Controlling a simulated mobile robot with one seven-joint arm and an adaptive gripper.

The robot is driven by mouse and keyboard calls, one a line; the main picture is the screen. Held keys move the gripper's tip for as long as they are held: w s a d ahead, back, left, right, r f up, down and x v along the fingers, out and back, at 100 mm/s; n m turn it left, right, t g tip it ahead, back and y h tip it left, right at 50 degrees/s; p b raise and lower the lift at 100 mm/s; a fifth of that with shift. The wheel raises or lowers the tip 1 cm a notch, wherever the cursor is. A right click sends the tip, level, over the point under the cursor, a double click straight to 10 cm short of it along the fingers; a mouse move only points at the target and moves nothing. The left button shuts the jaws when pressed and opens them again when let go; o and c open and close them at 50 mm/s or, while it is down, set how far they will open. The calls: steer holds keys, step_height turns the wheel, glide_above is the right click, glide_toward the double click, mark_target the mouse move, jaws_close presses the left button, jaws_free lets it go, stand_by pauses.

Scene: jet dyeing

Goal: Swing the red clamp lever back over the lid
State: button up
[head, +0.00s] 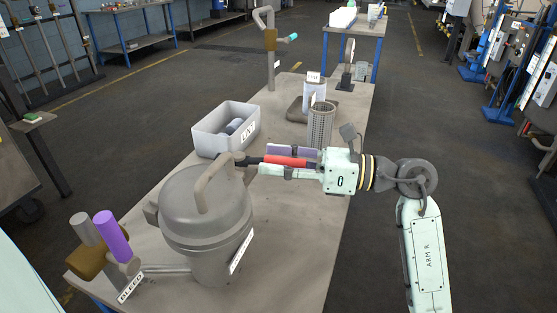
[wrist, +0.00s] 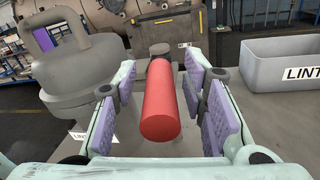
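The red clamp lever (head: 286,161) sticks out to the right from the dark pivot at the rim of the grey domed lid (head: 180,198). In the wrist view the lever (wrist: 162,100) points toward the camera, with its dark shank and pivot behind it. The lid with its arched handle (wrist: 75,65) is at the left there. My gripper (head: 285,162) is around the lever, one purple-padded finger on each side. In the wrist view (wrist: 160,95) gaps show between the pads and the red grip, so it looks open and not clamped.
A grey LINT bin (head: 226,132) stands behind the lid on the bench. A perforated cylinder (head: 320,124) stands close behind my gripper. A purple-handled valve (head: 112,237) is at the front left. The bench (head: 285,235) is clear right of the vessel.

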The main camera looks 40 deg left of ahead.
steer(key=shift+c, duration=0.5)
jaws_close()
